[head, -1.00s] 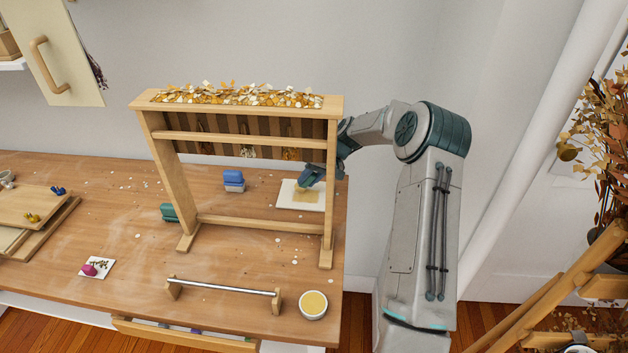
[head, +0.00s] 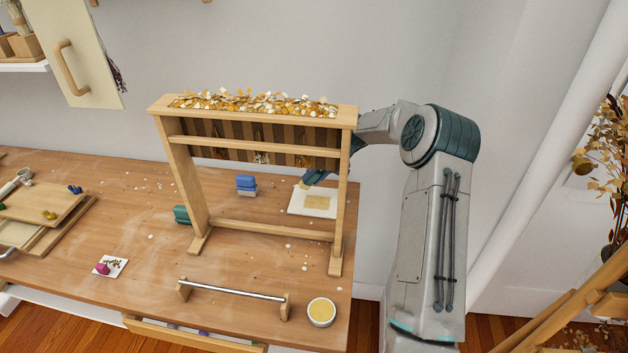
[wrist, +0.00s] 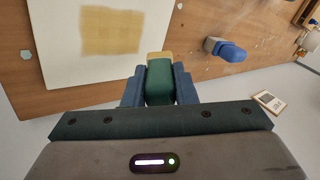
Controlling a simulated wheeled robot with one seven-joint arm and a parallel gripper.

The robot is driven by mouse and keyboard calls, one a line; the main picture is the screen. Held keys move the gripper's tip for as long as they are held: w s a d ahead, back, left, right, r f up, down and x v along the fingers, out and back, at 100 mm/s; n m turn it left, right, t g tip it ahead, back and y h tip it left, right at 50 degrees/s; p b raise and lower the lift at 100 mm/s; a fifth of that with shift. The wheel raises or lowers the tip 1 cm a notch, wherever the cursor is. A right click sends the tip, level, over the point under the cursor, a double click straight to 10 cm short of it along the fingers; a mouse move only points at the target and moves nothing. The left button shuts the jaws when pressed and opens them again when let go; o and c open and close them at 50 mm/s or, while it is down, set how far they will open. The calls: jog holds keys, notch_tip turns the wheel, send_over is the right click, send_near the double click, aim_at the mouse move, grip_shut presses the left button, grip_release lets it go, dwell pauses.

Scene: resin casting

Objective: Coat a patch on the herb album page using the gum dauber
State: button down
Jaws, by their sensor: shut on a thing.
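The herb album page (head: 297,207) is a pale sheet lying flat at the table's right back, seen through the wooden frame. A tan, roughly square patch (head: 318,202) covers its middle. The patch also shows in the wrist view (wrist: 111,30). My gripper (wrist: 159,82) is shut on the gum dauber, which has a green body (wrist: 160,85) and a tan tip (wrist: 158,55). In the head view my gripper (head: 308,180) is at the page's back left edge, beside the patch. I cannot tell whether the tip touches anything.
A wooden frame (head: 262,231) topped with flakes stands between the head camera and the page. A blue block (head: 246,182) and a green block (head: 182,214) are left of the page. A pot of yellow paste (head: 321,312) and a metal bar (head: 231,291) are in front.

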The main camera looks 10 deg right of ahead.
jog(key=shift+r+p, duration=0.4)
jog(key=shift+r, duration=0.95)
jog(key=shift+r+p, duration=0.6)
jog(key=shift+r, duration=0.9)
